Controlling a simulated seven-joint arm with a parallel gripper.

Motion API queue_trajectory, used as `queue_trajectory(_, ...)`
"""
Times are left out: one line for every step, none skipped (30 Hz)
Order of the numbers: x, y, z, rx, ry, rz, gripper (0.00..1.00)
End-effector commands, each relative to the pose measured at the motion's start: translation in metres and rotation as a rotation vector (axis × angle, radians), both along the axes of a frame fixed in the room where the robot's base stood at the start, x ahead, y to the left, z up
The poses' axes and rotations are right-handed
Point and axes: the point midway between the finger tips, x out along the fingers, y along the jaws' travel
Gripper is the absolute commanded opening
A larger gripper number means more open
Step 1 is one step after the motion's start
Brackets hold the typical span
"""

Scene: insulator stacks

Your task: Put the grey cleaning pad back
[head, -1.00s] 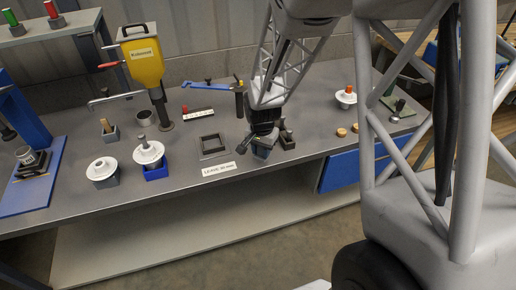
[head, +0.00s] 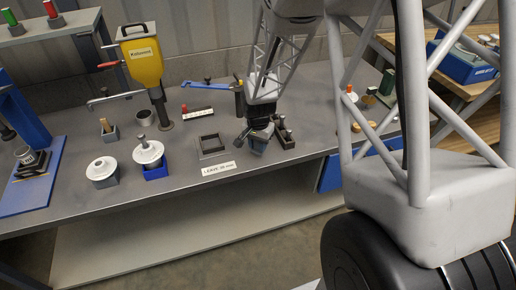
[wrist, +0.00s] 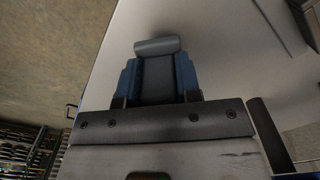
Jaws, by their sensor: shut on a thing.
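My gripper (head: 257,144) hangs low over the front middle of the bench, between a square black frame (head: 211,145) and a dark block holder (head: 284,139). It is shut on a grey pad, which shows in the wrist view as a light grey rounded end (wrist: 157,46) and a darker body between the blue fingers. In the head view the pad is mostly hidden by the fingers. I cannot tell whether it touches the bench.
A white label (head: 219,169) lies at the bench's front edge before the frame. Two white insulators (head: 102,169) (head: 149,153) stand to the left. A yellow dispenser (head: 143,62) and a blue-handled tool (head: 206,84) are behind.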

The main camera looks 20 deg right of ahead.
Motion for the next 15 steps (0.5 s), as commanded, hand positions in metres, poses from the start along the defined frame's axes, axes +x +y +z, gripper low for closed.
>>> queue_trajectory(0.000, 0.000, -0.006, 0.000, 0.001, 0.000, 0.06)
queue_trajectory(0.000, 0.000, -0.009, 0.000, 0.000, 0.000, 0.06)
queue_trajectory(0.000, 0.000, -0.013, 0.000, 0.001, 0.000, 0.06)
queue_trajectory(0.000, 0.000, -0.015, 0.000, 0.001, 0.000, 0.06)
queue_trajectory(0.000, 0.000, -0.018, 0.000, 0.001, 0.000, 0.06)
queue_trajectory(0.000, 0.000, -0.020, 0.001, 0.001, 0.000, 0.06)
queue_trajectory(0.000, 0.000, -0.021, 0.000, 0.000, 0.000, 0.06)
queue_trajectory(0.000, 0.000, -0.022, 0.000, 0.000, 0.000, 0.06)
queue_trajectory(0.000, 0.000, -0.022, 0.000, -0.001, 0.000, 0.06)
queue_trajectory(0.000, 0.000, -0.022, 0.000, -0.001, 0.000, 0.06)
queue_trajectory(0.000, 0.000, -0.022, 0.000, -0.001, 0.000, 0.06)
queue_trajectory(0.000, 0.000, -0.022, 0.000, -0.001, 0.000, 0.06)
queue_trajectory(0.000, 0.000, -0.022, 0.000, -0.001, 0.000, 0.06)
queue_trajectory(0.000, 0.000, -0.022, 0.000, -0.001, 0.000, 0.06)
queue_trajectory(0.000, 0.000, -0.022, 0.000, -0.001, 0.000, 0.06)
